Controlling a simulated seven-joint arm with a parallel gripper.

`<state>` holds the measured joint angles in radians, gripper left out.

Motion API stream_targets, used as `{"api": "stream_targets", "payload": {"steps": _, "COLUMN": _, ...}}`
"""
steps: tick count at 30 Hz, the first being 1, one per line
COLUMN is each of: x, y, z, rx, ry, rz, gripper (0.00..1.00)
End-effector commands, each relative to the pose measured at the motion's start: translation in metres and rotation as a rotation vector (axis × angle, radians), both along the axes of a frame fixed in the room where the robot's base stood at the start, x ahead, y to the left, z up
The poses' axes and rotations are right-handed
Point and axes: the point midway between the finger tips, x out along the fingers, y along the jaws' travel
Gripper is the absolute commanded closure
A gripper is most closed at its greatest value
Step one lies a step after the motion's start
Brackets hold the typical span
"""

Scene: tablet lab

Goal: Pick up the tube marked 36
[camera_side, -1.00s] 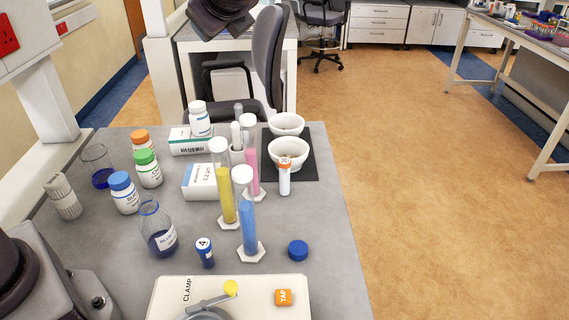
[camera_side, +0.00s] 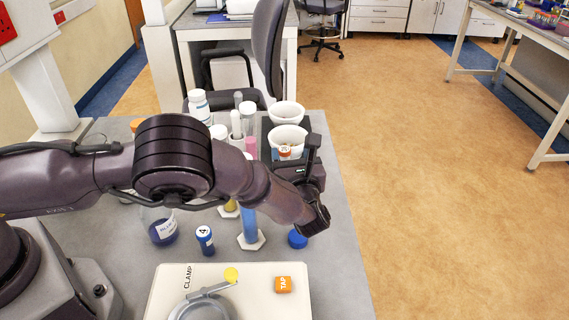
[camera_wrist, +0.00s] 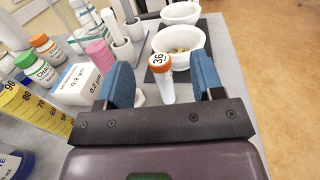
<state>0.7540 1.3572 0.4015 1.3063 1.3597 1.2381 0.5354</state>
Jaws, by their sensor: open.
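The tube marked 36 (camera_wrist: 160,78) is a white tube with an orange cap, standing upright on the grey bench. The number shows on the cap in the wrist view. In the side view only its orange cap (camera_side: 285,150) shows clearly, with my arm in front of its body. My gripper (camera_wrist: 161,68) is open, with one blue-padded finger on each side of the tube in the wrist view. I see gaps between the tube and both fingers. Its lower end is near the gripper's dark crossbar. In the side view my gripper (camera_side: 296,153) is at the tube.
Two white bowls (camera_wrist: 180,40) stand just behind the tube on a dark mat. Cylinders, including a yellow one (camera_wrist: 35,108), a white box (camera_wrist: 78,84) and capped bottles are to the left.

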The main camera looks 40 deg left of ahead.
Motion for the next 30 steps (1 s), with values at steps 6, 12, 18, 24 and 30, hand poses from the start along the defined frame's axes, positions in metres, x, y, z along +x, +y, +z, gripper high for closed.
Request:
{"api": "stream_targets", "payload": {"steps": 6, "x": 0.004, "y": 0.005, "z": -0.026, "rx": -0.001, "ry": -0.002, "rz": 0.002, "gripper": 0.39}}
{"api": "stream_targets", "payload": {"steps": 12, "x": 0.016, "y": 0.024, "z": -0.027, "rx": -0.001, "ry": -0.001, "rz": 0.003, "gripper": 0.39}}
{"api": "stream_targets", "payload": {"steps": 18, "x": 0.029, "y": 0.05, "z": -0.029, "rx": 0.0, "ry": 0.0, "rz": 0.004, "gripper": 0.39}}
{"api": "stream_targets", "payload": {"steps": 24, "x": 0.041, "y": 0.063, "z": -0.029, "rx": -0.001, "ry": -0.002, "rz": 0.001, "gripper": 0.39}}
{"api": "stream_targets", "payload": {"steps": 30, "x": 0.041, "y": 0.063, "z": -0.029, "rx": -0.001, "ry": -0.001, "rz": 0.0, "gripper": 0.39}}
